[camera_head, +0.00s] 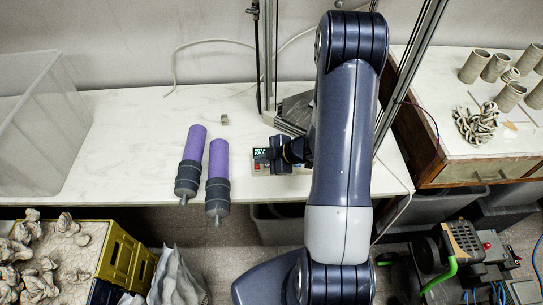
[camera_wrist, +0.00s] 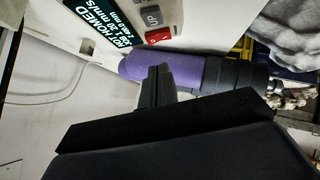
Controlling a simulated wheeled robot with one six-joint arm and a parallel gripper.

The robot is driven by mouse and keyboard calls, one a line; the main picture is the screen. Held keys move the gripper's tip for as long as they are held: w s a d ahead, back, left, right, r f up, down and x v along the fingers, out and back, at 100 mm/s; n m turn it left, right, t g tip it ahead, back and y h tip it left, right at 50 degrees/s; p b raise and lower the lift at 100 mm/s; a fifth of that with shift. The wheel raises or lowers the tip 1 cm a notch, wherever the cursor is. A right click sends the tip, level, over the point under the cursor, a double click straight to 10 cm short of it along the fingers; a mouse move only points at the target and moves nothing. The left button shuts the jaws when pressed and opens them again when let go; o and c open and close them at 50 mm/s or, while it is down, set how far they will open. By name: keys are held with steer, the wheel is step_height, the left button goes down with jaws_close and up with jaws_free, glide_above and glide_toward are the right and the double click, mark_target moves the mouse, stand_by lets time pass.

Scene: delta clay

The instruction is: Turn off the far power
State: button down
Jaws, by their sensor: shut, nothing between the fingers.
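A small control box (camera_head: 290,169) sits near the table's front edge in the head view, partly hidden by my gripper. In the wrist view the control box (camera_wrist: 195,14) fills the top, with a dark display (camera_wrist: 95,35) reading "NOT HOMED", a grey button marked "UP" (camera_wrist: 152,16) and a red button (camera_wrist: 158,36). My gripper (camera_head: 262,155) is over the box; its shut fingers (camera_wrist: 158,72) appear just below the red button in the wrist view. I cannot tell whether they touch the box. No switch clearly marked as power shows.
Two purple cylinders with dark ends (camera_head: 193,150) (camera_head: 219,160) lie left of the box. A small cube (camera_head: 224,119) is behind them. A clear bin (camera_head: 45,120) stands far left. Metal posts (camera_head: 268,60) rise behind the box. Clay pieces (camera_head: 475,125) lie on the right table.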

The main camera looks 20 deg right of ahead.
steer(key=shift+w+d+f, duration=0.15)
steer(key=shift+w+f, duration=0.15)
steer(key=shift+f, duration=0.35)
steer(key=shift+w+d+f, duration=0.1)
steer(key=shift+w+f, duration=0.15)
steer(key=shift+f, duration=0.35)
